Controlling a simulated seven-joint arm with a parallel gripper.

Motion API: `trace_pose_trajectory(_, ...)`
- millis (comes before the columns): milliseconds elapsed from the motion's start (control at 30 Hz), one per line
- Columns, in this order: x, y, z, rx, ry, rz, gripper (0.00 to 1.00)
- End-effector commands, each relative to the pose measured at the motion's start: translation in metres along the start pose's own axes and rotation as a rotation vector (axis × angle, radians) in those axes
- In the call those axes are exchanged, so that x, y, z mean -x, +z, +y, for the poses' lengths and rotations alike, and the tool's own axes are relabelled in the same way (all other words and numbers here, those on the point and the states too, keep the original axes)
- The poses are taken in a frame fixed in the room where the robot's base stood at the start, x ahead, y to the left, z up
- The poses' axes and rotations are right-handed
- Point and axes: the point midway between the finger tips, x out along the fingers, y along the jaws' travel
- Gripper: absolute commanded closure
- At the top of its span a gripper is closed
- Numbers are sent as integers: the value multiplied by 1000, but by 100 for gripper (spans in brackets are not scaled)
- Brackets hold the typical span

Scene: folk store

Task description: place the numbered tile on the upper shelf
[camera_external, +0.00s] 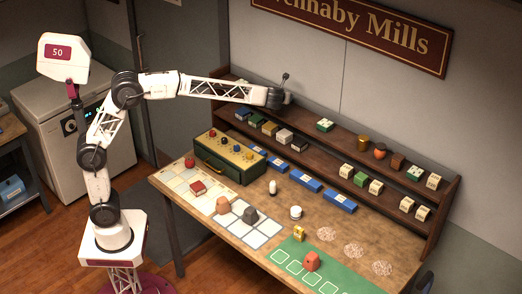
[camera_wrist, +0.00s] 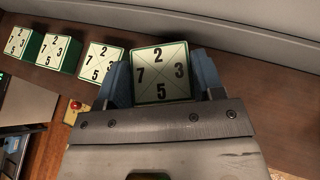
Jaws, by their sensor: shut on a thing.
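The numbered tile (camera_wrist: 161,76) is a pale block face with 2, 3, 5 and 7 around a crossed centre. My gripper (camera_wrist: 163,82) is shut on it, with a blue finger on each side. In the external view my gripper (camera_external: 277,98) is at the left part of the upper shelf (camera_external: 345,133); the held tile cannot be made out there. In the wrist view wood lies below the tile; whether the tile touches it I cannot tell.
Similar numbered blocks (camera_wrist: 98,62) stand left of the held tile in the wrist view. The upper shelf holds a green-sided block (camera_external: 325,125), a brown cup (camera_external: 363,142) and more blocks (camera_external: 433,181). The wall (camera_external: 320,70) is close behind.

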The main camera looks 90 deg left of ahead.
Motion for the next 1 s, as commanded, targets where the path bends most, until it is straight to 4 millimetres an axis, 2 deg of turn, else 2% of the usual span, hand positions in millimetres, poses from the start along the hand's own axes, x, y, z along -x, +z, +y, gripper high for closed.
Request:
trace_pose_trajectory(367,-15,-28,0,-2,1,1,66)
trace_pose_trajectory(867,-18,-33,0,0,0,0,66)
trace_pose_trajectory(900,-18,-33,0,0,0,1,32)
trace_pose_trajectory(1000,-18,-33,0,0,0,1,17)
